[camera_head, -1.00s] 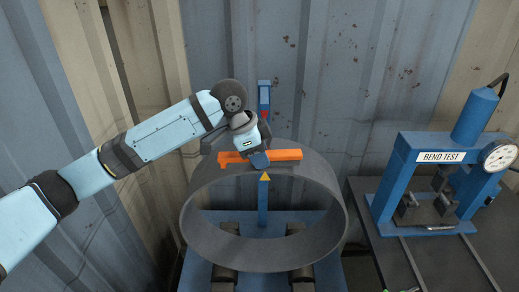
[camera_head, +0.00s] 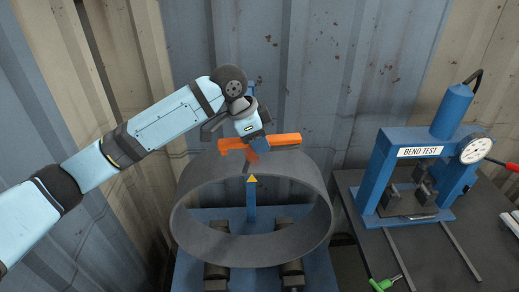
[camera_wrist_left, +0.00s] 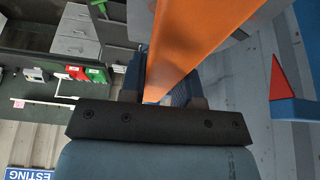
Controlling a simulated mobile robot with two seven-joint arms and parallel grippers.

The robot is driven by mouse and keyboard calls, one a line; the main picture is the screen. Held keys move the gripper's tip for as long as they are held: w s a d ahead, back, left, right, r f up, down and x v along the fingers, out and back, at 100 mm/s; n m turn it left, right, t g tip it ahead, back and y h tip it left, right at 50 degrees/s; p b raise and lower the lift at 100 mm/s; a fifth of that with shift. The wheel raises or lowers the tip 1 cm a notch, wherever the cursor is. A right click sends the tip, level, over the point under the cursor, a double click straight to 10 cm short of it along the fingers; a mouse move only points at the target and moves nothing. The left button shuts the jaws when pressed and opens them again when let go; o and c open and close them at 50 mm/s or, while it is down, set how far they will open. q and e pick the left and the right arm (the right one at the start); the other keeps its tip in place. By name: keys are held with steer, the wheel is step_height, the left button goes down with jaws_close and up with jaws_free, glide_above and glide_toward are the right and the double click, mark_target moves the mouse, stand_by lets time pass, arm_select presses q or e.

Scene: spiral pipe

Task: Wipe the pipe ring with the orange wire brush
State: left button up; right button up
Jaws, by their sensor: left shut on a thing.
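The dark grey pipe ring (camera_head: 205,188) stands upright on its edge on a blue roller stand (camera_head: 190,277) in the head view. My left gripper (camera_head: 258,147) is at the far top of the ring, shut on the orange wire brush (camera_head: 287,140). The brush lies crosswise to the ring's axis, just above its back top edge in the picture; I cannot tell if it touches. A reddish-orange patch (camera_head: 251,157) shows under the gripper. In the left wrist view the orange brush (camera_wrist_left: 185,40) sits between the fingers. My right gripper is not in view.
A blue bend test press (camera_head: 435,135) with a dial gauge stands on a dark table (camera_head: 375,240) at the right. A green-handled tool (camera_head: 383,284) and a red-handled one (camera_head: 500,163) are there too. Corrugated metal walls (camera_head: 300,60) stand close behind and left.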

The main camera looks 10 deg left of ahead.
mark_target(268, 138)
arm_select(q)
steer(key=shift+d+r, duration=0.1)
steer(key=shift+r, duration=0.45)
step_height(268, 138, up, 2)
steer(key=shift+d+r, duration=0.1)
steer(key=shift+r, duration=0.5)
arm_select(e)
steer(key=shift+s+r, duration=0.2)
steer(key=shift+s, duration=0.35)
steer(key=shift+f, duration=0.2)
